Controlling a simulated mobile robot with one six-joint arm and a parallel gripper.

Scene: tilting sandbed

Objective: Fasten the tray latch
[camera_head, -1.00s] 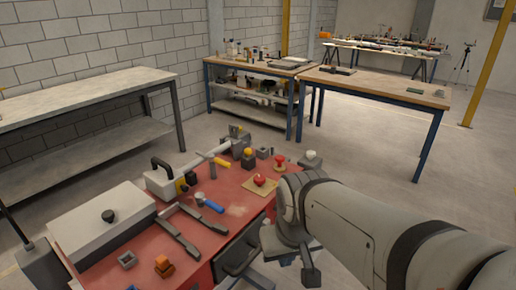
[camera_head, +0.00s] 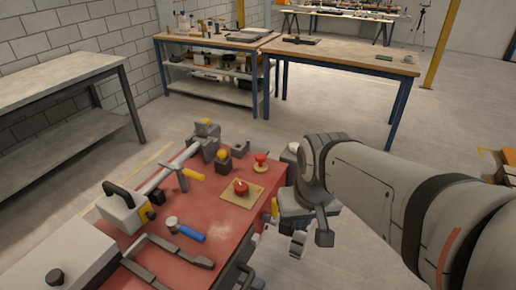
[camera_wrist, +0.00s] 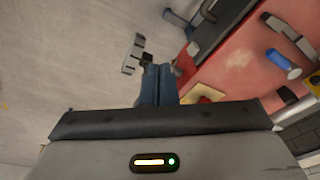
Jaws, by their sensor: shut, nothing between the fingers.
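My gripper (camera_wrist: 158,70) shows in the wrist view as two dark blue-grey fingers side by side, shut with nothing between them. In the head view, my wrist hangs beyond the right edge of the red bench and hides part of that edge. A small grey bracket-like piece (camera_wrist: 132,55) shows just left of the fingertips in the wrist view, apart from them. Whether it is the tray latch I cannot tell. A dark tray-like part with a bar handle (camera_wrist: 208,12) is at the bench side, up and right of the fingers.
Worktables stand behind.

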